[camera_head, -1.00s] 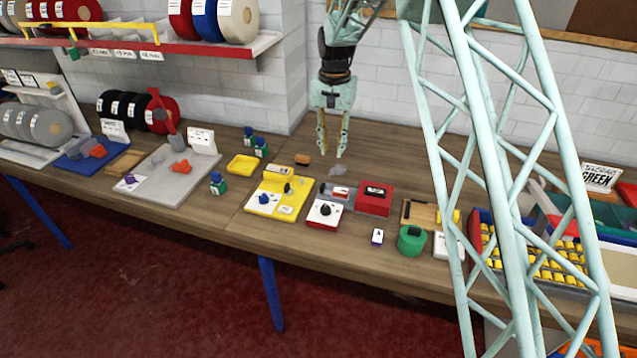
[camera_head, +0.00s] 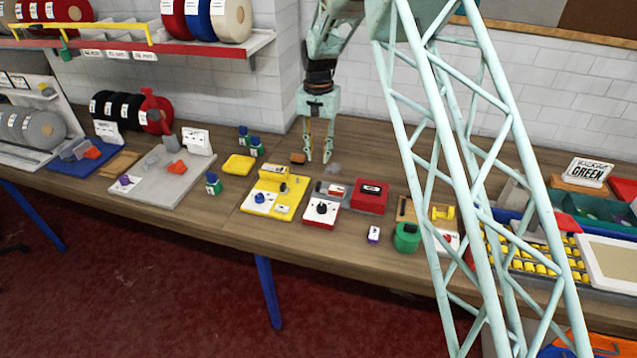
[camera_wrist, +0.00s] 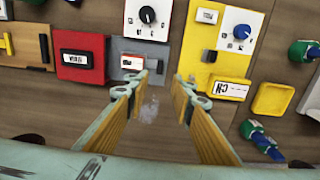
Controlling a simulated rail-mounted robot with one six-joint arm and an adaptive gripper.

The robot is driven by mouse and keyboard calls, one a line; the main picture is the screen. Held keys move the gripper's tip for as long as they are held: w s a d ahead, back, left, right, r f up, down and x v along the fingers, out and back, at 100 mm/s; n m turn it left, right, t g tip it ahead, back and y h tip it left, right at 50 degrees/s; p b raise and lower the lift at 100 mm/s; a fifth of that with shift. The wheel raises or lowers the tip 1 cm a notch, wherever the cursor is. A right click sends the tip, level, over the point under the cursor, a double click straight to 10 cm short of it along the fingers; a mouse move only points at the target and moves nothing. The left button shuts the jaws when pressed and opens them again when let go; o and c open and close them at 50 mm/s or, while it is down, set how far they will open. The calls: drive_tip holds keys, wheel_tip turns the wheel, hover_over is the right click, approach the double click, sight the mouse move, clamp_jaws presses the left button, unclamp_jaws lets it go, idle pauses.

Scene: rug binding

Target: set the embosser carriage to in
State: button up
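A red box with a dark label window (camera_head: 371,190) and a grey bed beside it (camera_head: 320,188) stand mid-table; I take them for the embosser. A small red-and-white block sits on the grey bed, probably the carriage; it also shows in the wrist view (camera_wrist: 132,62). A white panel with a black dial (camera_wrist: 148,15) adjoins the bed. My gripper (camera_head: 318,161) hangs behind these units, above the table. In the wrist view my gripper (camera_wrist: 168,80) is open and empty, its fingers apart over bare wood. I cannot read the carriage's setting.
A yellow unit with a blue dial (camera_head: 275,193) stands left of the grey bed. A yellow tray (camera_head: 239,164), blue-capped green bottles (camera_head: 256,147) and a brown block (camera_head: 298,158) lie nearby. A green round container (camera_head: 407,237) is front right. Bare wood lies behind the units.

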sight(319, 184)
drive_tip(key=shift+f+p, duration=0.35)
drive_tip(key=shift+f, duration=6.3)
drive_tip(key=shift+c, duration=0.3)
clamp_jaws()
